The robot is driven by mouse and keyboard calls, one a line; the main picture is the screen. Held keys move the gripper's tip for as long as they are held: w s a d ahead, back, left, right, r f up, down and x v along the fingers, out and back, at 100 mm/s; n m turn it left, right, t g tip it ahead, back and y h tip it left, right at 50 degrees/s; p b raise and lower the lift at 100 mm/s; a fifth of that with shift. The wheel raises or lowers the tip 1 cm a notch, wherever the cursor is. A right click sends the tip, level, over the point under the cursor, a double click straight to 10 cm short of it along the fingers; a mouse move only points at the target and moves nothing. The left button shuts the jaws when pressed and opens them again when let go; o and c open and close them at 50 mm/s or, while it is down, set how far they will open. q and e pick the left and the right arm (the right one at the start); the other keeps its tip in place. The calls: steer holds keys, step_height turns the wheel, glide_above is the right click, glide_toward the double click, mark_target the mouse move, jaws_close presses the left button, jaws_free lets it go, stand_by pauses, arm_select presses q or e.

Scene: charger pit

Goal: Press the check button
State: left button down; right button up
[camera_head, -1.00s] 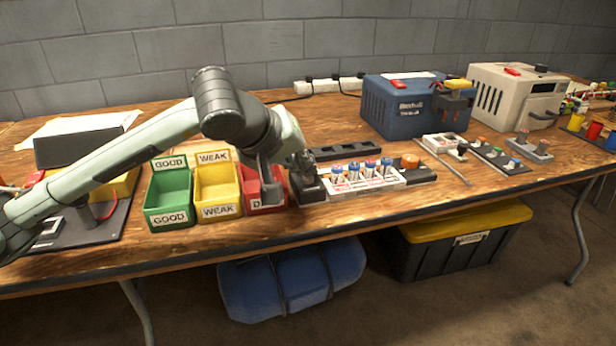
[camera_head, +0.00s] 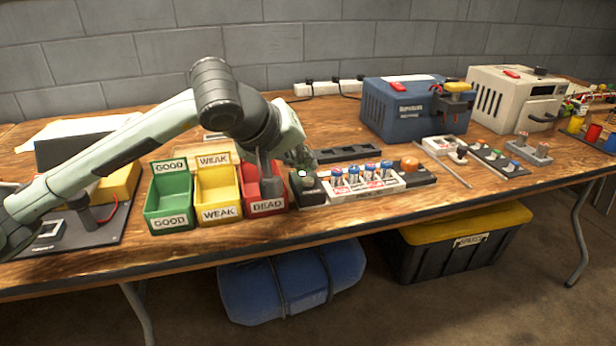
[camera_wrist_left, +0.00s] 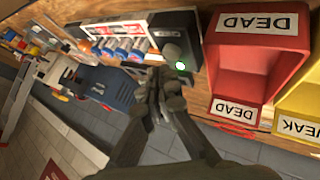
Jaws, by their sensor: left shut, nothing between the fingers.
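A small black box (camera_head: 312,196) stands just right of the red bin, at the left end of the battery rack. It carries a round dark button and a lit green-white lamp (camera_head: 303,174); the lamp also glows in the left wrist view (camera_wrist_left: 180,66). I cannot read any label on the box. My left gripper (camera_head: 302,158) is just behind and above the box. In the wrist view its fingers (camera_wrist_left: 158,82) are together, empty, beside the box; whether they touch it I cannot tell. My right gripper is not in view.
Green GOOD, yellow WEAK and red DEAD bins (camera_head: 265,207) stand left of the box. A white rack (camera_head: 360,187) with several batteries sits right of it, near an orange button (camera_head: 409,163). A blue charger (camera_head: 395,115) stands farther back.

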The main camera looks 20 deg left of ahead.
mark_target(305, 182)
arm_select(q)
steer(key=shift+r+p, duration=1.3)
steer(key=shift+r, duration=1.25)
steer(key=shift+f, duration=0.1)
